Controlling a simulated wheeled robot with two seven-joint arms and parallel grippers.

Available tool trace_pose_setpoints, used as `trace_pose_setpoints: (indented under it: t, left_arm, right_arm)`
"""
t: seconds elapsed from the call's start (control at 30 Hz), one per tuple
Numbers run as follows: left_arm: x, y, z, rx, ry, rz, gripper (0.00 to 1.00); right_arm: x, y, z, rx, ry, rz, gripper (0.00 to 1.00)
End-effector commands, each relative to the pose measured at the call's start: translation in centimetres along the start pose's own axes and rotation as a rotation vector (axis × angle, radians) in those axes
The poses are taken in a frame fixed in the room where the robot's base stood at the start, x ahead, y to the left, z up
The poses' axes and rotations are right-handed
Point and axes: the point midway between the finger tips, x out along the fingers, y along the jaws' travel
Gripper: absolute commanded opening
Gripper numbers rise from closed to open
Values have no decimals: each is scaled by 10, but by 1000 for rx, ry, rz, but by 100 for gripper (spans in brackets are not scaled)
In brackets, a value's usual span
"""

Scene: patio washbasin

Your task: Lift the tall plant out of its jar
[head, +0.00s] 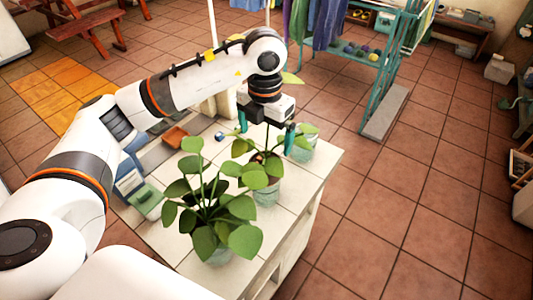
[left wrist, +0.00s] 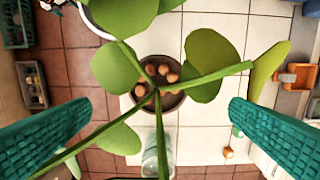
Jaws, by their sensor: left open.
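Leaves hide part of the jar and pot. My right gripper is not in view.
A bushier plant (head: 207,205) in a jar stands in front, close by. Another glass jar (head: 304,152) stands just behind to the right.

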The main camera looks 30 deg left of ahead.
Motion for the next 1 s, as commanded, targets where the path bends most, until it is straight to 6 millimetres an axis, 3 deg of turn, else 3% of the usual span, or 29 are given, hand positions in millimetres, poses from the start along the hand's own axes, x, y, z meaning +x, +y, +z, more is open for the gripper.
trace_pose_setpoints:
  t: [0.23,0.5,0.77,1.0]
  left_arm:
    - [37,0,1,1,-7,0,100]
    - [66,0,0,0,-3,0,100]
    - [98,2,1,0,-6,0,100]
    - [119,2,0,1,0,0,100]
  right_arm:
    - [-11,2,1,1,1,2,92]
    - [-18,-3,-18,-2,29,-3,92]
    - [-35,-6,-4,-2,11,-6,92]
    - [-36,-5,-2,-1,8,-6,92]
